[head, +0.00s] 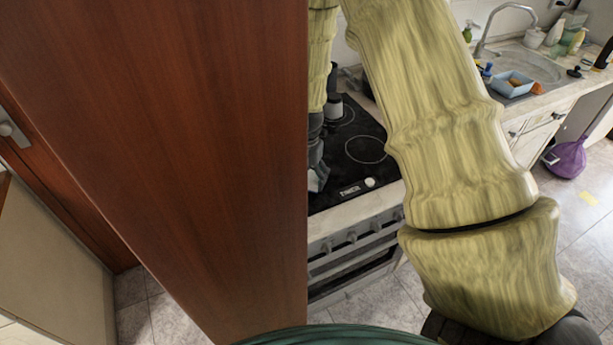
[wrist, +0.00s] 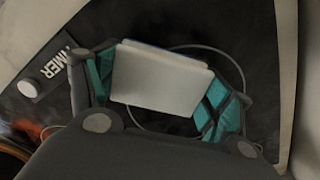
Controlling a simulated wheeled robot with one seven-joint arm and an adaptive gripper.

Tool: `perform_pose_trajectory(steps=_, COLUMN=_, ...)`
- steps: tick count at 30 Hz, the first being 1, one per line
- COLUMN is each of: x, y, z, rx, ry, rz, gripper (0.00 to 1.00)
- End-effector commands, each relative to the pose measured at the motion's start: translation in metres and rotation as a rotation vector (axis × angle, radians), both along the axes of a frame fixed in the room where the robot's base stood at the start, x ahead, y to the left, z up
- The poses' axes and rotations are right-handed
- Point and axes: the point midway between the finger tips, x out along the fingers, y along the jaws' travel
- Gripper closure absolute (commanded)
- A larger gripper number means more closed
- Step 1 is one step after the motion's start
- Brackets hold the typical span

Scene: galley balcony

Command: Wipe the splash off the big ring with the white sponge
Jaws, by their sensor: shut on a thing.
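The white sponge (wrist: 158,82) is between the fingers of my gripper (wrist: 163,90) in the wrist view, and the gripper is shut on it. Behind the sponge is the black glass hob (wrist: 265,60), with a thin ring outline (wrist: 232,60) curving around it. I cannot tell whether the sponge touches the glass. In the head view my gripper (head: 318,172) is over the left part of the hob (head: 347,135), partly hidden by a brown panel. One ring (head: 366,150) shows to its right. I cannot make out a splash.
A timer (head: 360,187) with a white knob lies at the hob's front; it shows at left in the wrist view (wrist: 42,82). The tall brown panel (head: 190,130) blocks the head view's left. The sink counter (head: 535,90) is right.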

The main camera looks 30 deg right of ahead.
Motion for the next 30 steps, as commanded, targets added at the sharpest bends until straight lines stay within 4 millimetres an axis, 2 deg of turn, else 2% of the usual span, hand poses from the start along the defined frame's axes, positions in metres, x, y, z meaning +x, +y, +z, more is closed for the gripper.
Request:
perform_pose_trajectory(steps=20, x=0.0, y=0.0, z=-0.016, rx=0.0, ry=0.0, rz=0.0, gripper=0.44)
perform_pose_trajectory(steps=30, x=-0.008, y=-0.005, z=-0.013, rx=0.001, ry=0.002, rz=0.0, gripper=0.44)
